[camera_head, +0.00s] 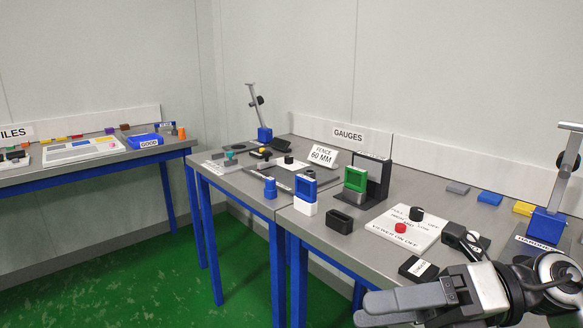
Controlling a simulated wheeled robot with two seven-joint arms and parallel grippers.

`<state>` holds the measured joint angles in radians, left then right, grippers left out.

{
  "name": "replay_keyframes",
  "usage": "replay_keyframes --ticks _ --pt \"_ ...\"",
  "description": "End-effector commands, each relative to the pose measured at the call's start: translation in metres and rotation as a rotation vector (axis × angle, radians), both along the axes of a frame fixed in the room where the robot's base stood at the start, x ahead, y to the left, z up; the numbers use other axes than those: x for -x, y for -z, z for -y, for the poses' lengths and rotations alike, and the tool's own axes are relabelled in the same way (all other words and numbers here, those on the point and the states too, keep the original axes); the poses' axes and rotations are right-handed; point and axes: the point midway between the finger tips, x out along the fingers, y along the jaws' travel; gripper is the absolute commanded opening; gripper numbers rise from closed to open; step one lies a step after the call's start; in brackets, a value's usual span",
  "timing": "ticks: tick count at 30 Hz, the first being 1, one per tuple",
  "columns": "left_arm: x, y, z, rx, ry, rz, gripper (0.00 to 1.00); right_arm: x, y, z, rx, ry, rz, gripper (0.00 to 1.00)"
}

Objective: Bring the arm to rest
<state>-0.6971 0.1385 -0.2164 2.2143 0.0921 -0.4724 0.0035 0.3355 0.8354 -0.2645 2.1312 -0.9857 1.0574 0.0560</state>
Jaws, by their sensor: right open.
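My right gripper (372,309) is at the lower right, in front of the gauge table (330,236). Its two grey fingers point left past the table's front edge. It is open, and I see nothing held between the fingers. The lower finger is partly cut off by the picture's bottom edge. My right arm comes in from the lower right corner. My left gripper is not in view.
Beside my right gripper are a black labelled block (418,270) and a white control panel (408,229) with knobs. A blue stand (547,224) rises at the right. Blue-and-white (305,195) and green (355,179) gauges stand farther back. Green floor (130,275) is clear at left.

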Motion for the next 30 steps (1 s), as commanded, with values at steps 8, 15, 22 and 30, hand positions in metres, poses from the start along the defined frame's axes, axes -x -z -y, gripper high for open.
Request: replay_keyframes --ticks 8,15,22,30 --pt "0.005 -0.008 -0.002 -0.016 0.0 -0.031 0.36 -0.06 0.048 0.025 -0.98 0.618 -1.004 0.76" --pt "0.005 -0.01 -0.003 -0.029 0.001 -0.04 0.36 -0.014 0.208 0.047 -1.213 1.166 -1.76 0.76" --pt "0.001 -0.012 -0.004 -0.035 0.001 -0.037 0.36 0.043 0.271 0.035 -1.21 1.386 -2.105 0.76" --pt "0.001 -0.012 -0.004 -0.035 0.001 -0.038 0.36 0.05 0.277 0.033 -1.205 1.409 -2.141 0.76"
